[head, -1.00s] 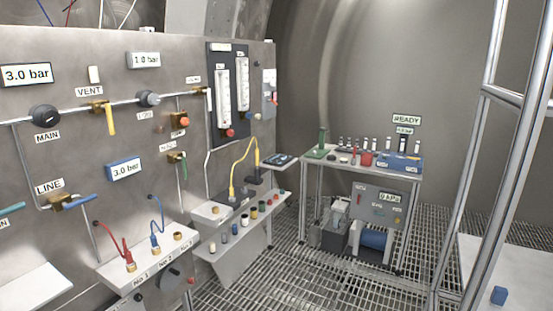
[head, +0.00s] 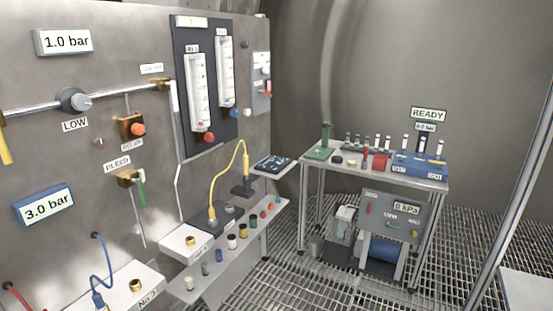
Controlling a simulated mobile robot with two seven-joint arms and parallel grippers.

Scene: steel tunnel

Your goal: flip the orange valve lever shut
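No lever in view is clearly orange. A yellow lever (head: 5,146) hangs down at the left edge, mostly cut off by the frame. A round orange knob (head: 138,130) sits on a brass fitting on the wall panel, right of the LOW knob (head: 76,100). Below it, at the BLEED label (head: 117,164), a green lever (head: 141,192) hangs down from a brass valve. Neither of my grippers is in view.
The steel panel (head: 95,60) fills the left. A shelf with small coloured parts (head: 240,245) juts from it. A bench (head: 372,172) with a pump unit (head: 392,222) below stands at the back. Grating floor (head: 320,280) lies open between. A metal post (head: 515,165) stands at right.

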